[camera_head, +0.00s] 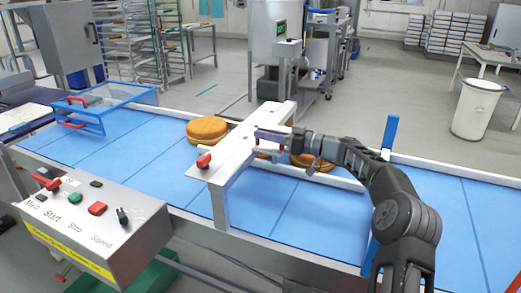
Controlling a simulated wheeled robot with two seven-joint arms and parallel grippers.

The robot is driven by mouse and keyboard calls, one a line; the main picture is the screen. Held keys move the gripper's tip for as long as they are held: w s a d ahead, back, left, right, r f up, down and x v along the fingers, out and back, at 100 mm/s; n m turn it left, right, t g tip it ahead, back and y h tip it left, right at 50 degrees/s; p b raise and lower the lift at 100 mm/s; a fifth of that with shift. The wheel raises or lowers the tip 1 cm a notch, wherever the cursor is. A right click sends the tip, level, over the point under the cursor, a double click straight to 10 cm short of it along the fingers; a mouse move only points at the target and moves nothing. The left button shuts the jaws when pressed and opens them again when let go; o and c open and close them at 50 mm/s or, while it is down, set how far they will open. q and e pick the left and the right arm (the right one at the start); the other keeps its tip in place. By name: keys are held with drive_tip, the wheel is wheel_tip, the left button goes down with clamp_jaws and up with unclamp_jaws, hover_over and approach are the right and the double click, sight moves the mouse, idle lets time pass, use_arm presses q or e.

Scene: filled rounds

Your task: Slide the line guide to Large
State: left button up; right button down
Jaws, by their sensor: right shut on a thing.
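The line guide is a pale metal bridge (240,150) standing across the blue conveyor (140,150). A red knob (204,160) sits at its near end. A dark purple handle (270,136) is on its top, toward the right side. My right gripper (286,140) reaches in from the right and is shut on this handle. No size marking, such as Large, can be read on the guide from here. A filled round (207,130) lies on the belt left of the bridge. Another round (308,160) lies right of it, partly hidden by my right arm. My left gripper is not in view.
A control box (95,225) with Main, Start, Stop and Speed controls stands at the front left. A blue-framed guard (105,102) with red handles is at the belt's left end. A blue post (390,131) stands behind my right arm. The belt's right part is clear.

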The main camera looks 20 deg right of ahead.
drive_tip(key=shift+w+d, duration=0.3)
drive_tip(key=shift+d, duration=0.05)
drive_tip(key=c, duration=1.4)
unclamp_jaws()
drive_tip(key=shift+s+d+f+b, duration=0.1)
drive_tip(key=shift+s+d+b, duration=0.3)
drive_tip(key=shift+s, duration=0.05)
drive_tip(key=b+v, duration=0.2)
drive_tip(key=v, duration=0.4)
drive_tip(key=shift+s, duration=0.25)
drive_tip(key=shift+d, duration=0.15)
